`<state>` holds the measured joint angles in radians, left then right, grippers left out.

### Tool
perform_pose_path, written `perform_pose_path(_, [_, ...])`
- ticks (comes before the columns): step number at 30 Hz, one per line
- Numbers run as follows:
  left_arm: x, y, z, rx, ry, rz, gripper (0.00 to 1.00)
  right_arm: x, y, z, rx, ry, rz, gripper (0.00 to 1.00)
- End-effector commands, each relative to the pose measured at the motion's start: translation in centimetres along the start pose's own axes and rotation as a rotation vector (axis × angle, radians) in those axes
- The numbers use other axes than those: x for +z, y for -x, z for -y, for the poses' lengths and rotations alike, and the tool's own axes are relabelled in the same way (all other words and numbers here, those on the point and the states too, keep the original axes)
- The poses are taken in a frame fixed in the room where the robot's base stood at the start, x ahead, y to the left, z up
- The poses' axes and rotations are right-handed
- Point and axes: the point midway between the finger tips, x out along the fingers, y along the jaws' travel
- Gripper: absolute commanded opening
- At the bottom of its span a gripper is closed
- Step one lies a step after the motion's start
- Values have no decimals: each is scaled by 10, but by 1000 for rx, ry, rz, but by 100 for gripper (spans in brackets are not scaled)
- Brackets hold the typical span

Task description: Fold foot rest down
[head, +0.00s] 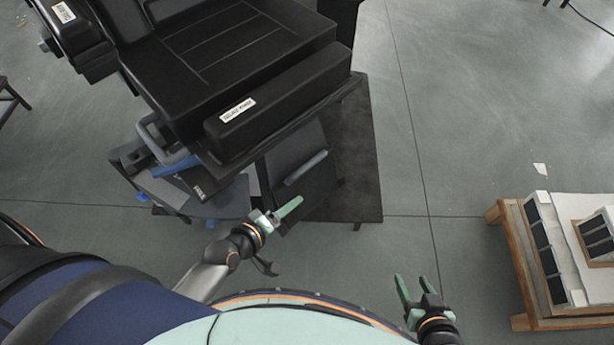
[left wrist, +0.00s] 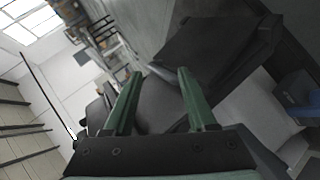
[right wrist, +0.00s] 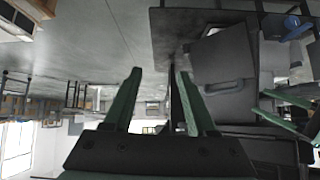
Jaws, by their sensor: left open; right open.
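The black padded chair (head: 230,50) stands at the upper left of the head view. Below its front edge hangs a dark panel with a grey bar, which looks like the foot rest (head: 305,180). The foot rest also shows in the right wrist view (right wrist: 222,62), with the bar across it. My left gripper (head: 287,209) is open, close to the near lower edge of the foot rest; I cannot tell whether it touches. Nothing is between its fingers in the left wrist view (left wrist: 160,85). My right gripper (head: 413,282) is open and empty over the floor, right of the chair.
A dark base plate (head: 355,160) lies under the chair. Grey and blue parts (head: 175,175) sit left of the foot rest. A wooden pallet with boxed panels (head: 530,265) stands at the right. The grey floor (head: 455,120) between chair and pallet is clear.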

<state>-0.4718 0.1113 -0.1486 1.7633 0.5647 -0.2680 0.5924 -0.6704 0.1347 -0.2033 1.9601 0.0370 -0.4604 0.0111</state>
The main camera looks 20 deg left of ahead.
Motion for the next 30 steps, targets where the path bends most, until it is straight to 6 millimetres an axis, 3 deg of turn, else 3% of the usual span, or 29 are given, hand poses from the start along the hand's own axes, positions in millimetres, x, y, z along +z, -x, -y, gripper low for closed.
perform_pose_path(1, [-2, -29, 16, 45, 200, -20, 57, 18, -22, 3, -12, 2, -6, 57])
perform_pose_path(3, [-14, -50, 17, 103, 480, -37, 57, 23, -34, 8, -26, 4, -10, 57])
perform_pose_path(6, [-29, -71, 17, 173, 798, -47, 57, 26, -45, 11, -36, 9, -16, 57])
perform_pose_path(10, [-42, -86, 16, 232, 1063, -46, 57, 30, -51, 16, -49, 14, -16, 57])
perform_pose_path(15, [-50, -96, 14, 262, 1198, -41, 57, 31, -52, 16, -53, 19, -16, 57])
perform_pose_path(30, [-61, -158, 3, 261, 1201, -41, 57, 40, -59, 12, -46, 24, -15, 57])
